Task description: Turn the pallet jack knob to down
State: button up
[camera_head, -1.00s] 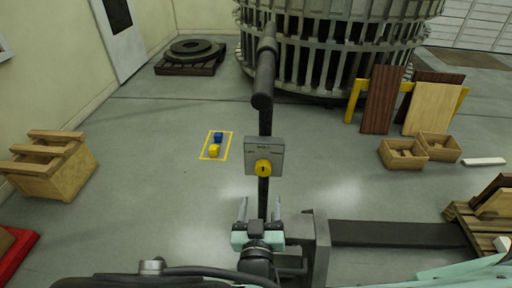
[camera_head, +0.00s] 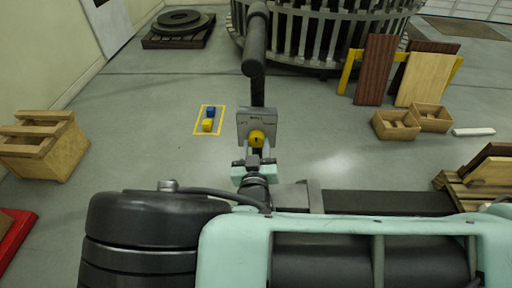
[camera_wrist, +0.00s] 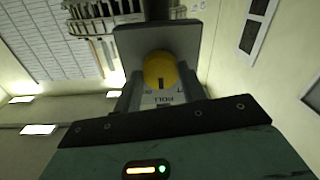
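The yellow knob (camera_head: 256,138) sits on a grey control plate (camera_head: 244,118) on the dark handle bar (camera_head: 254,45) of the pallet jack. A dark slot-like mark shows on the knob; the small labels around it are hard to read. My gripper (camera_head: 255,155) is just below and in front of the knob in the head view, its fingers partly hidden. In the wrist view the yellow knob (camera_wrist: 160,68) lies ahead, between the two spread fingers of my gripper (camera_wrist: 158,82). The fingers look open, one on each side. I cannot tell whether they touch the knob.
A yellow floor outline (camera_head: 197,131) with a blue and a yellow block lies to the left. A wooden crate (camera_head: 45,150) stands at the far left. Small wooden boxes (camera_head: 396,127) and leaning boards (camera_head: 376,70) stand at the right. A large caged drum (camera_head: 320,30) is behind.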

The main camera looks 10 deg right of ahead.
jog(key=c, duration=0.4)
jog(key=shift+o, duration=0.2)
jog(key=m+b, duration=0.4)
jog(key=m, duration=0.1)
jog(key=shift+f+m, duration=0.2)
jog(key=shift+m, duration=0.1)
jog(key=m+b, duration=0.2)
jog(key=m, duration=0.1)
jog(key=shift+b, duration=0.4)
jog(key=shift+r+m+b, duration=0.15)
jog(key=shift+m+b, duration=0.5)
jog(key=shift+m, duration=0.05)
jog(key=o, duration=1)
